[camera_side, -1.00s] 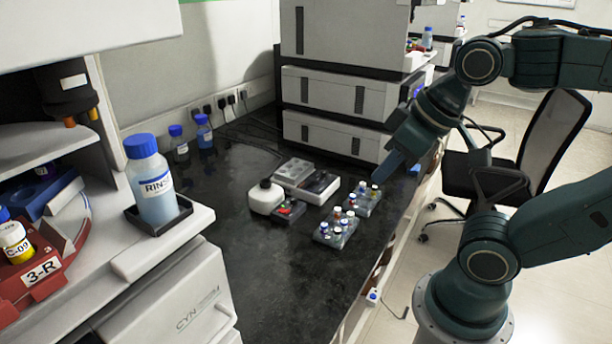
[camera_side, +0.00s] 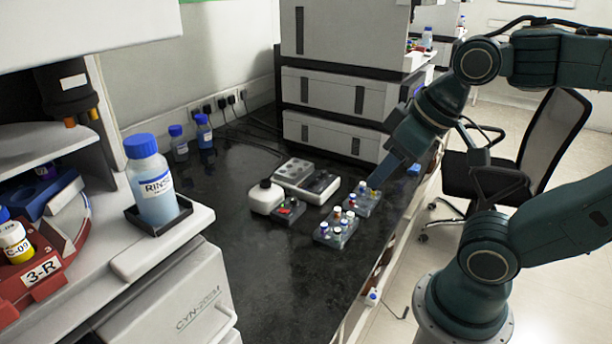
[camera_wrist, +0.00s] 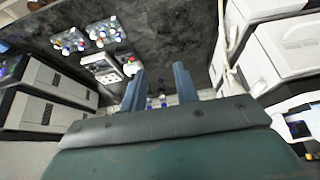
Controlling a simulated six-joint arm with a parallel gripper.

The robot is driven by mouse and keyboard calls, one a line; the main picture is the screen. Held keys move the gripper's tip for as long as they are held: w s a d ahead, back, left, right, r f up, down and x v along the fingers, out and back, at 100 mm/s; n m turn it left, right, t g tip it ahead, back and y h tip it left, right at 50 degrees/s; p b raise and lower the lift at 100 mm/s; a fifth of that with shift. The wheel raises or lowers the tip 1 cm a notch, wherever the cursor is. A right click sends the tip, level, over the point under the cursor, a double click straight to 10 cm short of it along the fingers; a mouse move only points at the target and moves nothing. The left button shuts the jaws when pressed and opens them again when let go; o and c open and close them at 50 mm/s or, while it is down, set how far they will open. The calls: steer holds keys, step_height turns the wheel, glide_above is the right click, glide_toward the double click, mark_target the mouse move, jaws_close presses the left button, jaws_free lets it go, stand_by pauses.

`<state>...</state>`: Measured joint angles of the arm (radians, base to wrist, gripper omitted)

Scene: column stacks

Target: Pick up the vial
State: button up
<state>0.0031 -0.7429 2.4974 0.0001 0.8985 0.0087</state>
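Several small vials with coloured caps stand in two small racks on the dark bench. The near rack (camera_side: 336,234) holds vials with white, blue and red caps. The far rack (camera_side: 364,201) holds vials with blue and yellowish caps; which vial is meant I cannot tell. My gripper (camera_side: 375,184) appears at the far rack's upper right edge in the side view and overlaps some caps; contact cannot be judged. In the wrist view my gripper (camera_wrist: 160,85) has its two fingers apart, with no vial between them. Both racks show at the upper left there, away from the fingers.
Blue-capped bottles (camera_side: 204,132) stand by the wall. Stacked white instruments (camera_side: 336,85) rise at the back. The bench front is clear.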

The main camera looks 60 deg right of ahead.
steer(key=w+d+f+m+g, duration=0.3)
steer(key=w+d+f+m, duration=0.35)
steer(key=w+m, duration=0.4)
steer(key=w+d+f+m+g, duration=0.2)
steer(key=w+d+f+m, duration=0.2)
steer(key=d+f+m, duration=0.5)
step_height(320, 180, down, 4)
steer(key=shift+w+d+r+g, duration=0.2)
steer(key=shift+w+d+g, duration=0.15)
steer(key=shift+d, duration=0.85)
steer(key=shift+m, duration=0.25)
glide_above(338, 230)
steer(key=shift+d+f, duration=0.1)
steer(key=shift+f, duration=4.2)
steer(key=shift+f, duration=0.1)
steer(key=shift+f, duration=2.45)
